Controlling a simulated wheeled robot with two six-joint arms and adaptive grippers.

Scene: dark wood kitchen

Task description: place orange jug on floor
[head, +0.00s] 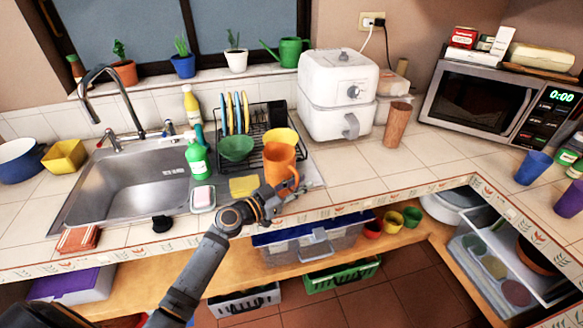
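The orange jug (279,163) stands upright at the counter's front, right of the sink and in front of the dish rack, with its handle towards the lower right. My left gripper (287,196) is right at the lower part of the jug, by the handle. Its fingers are small and dark here, and I cannot tell whether they are closed on the handle. The jug's base is partly hidden by the gripper. The tiled floor (372,306) shows at the bottom, below the counter. My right gripper is not in view.
The dish rack (268,118) holds plates, a green bowl and a yellow cup. A green soap bottle (197,158) and yellow sponge (243,187) are close left of the jug. Below the counter, a wooden shelf (240,270) holds bins; green and grey crates (343,277) stand lower down.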

